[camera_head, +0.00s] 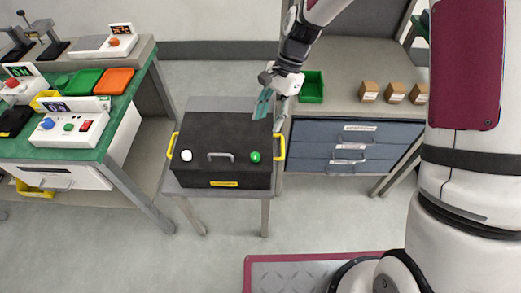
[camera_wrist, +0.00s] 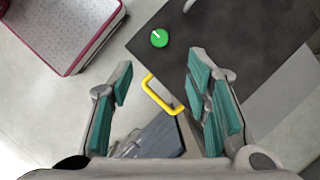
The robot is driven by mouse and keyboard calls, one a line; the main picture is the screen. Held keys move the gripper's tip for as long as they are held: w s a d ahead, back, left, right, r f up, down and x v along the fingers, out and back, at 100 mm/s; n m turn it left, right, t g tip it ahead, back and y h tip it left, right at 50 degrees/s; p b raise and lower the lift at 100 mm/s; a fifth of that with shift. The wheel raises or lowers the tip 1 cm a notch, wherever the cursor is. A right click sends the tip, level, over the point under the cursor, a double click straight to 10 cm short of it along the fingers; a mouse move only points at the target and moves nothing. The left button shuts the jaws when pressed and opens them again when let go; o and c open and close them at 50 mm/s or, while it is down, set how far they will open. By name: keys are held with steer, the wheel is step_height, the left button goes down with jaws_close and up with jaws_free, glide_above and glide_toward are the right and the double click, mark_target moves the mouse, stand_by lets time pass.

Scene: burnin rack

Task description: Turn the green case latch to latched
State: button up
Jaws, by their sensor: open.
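The green case latch (camera_head: 255,157) is a round knob near the right front of the lid of the black case (camera_head: 215,133). It also shows in the wrist view (camera_wrist: 159,38), with a pale mark on it near its upper left. A white round latch (camera_head: 187,155) sits near the left front of the lid, with a grey handle (camera_head: 220,157) between the two. My gripper (camera_head: 264,104) is above the back right part of the case, apart from the green latch. In the wrist view its teal fingers (camera_wrist: 162,92) are spread and empty, with the green latch beyond them.
The case stands on a small grey table (camera_head: 192,188) and has yellow side handles (camera_head: 279,147). A bench with a green top (camera_head: 95,150) stands at left. A drawer bench (camera_head: 345,90) at back right holds a green bin (camera_head: 311,88) and several small boxes (camera_head: 370,90).

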mark_target(256, 155)
steer(key=x, duration=1.2)
steer(key=shift+f, duration=0.2)
jaws_close()
